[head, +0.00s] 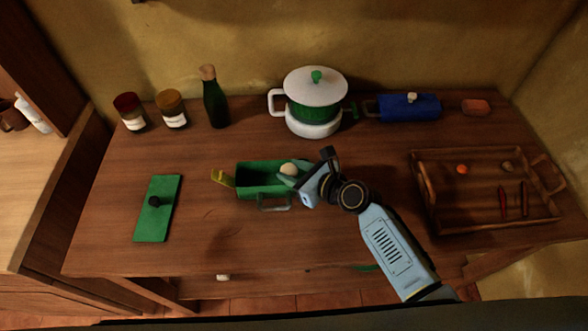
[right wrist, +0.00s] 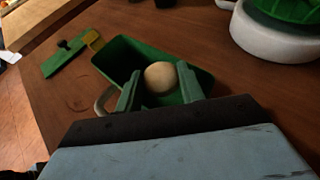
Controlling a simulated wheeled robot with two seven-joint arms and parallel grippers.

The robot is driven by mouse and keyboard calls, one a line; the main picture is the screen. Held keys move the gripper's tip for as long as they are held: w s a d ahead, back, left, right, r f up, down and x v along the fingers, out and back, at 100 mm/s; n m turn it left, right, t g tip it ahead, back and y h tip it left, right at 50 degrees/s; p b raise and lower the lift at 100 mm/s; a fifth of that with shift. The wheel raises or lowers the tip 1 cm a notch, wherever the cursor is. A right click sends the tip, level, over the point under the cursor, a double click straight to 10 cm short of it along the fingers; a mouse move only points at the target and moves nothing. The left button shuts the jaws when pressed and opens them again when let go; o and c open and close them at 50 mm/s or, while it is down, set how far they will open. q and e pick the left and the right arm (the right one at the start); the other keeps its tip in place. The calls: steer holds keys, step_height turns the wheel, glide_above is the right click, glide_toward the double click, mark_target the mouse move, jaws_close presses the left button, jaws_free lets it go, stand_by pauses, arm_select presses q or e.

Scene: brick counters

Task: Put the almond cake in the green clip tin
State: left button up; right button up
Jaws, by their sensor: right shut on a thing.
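The green clip tin (head: 243,178) stands open on the wooden counter in the head view, with a yellow clip at its left end and a handle at its front. It also shows in the right wrist view (right wrist: 119,60). Its green lid (head: 157,222) with a dark knob lies flat to its left. My right gripper (head: 290,178) is shut on the pale round almond cake (right wrist: 161,77), with one finger on each side. The cake is over the right part of the tin's opening; whether it touches the floor of the tin I cannot tell. My left gripper is not in view.
A green and white pot (head: 314,112) stands behind the tin. A blue tin (head: 400,108) is at the back right, and a wooden tray (head: 470,224) with several small items at the right. Two jars and a bottle (head: 214,103) stand back left.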

steer(key=o, duration=0.9)
steer(key=shift+o, duration=0.2)
steer(key=shift+r+p, duration=0.3)
steer(key=shift+r, duration=0.15)
steer(key=p+v, duration=0.1)
steer(key=v, duration=1.1)
steer(key=shift+p, duration=0.4)
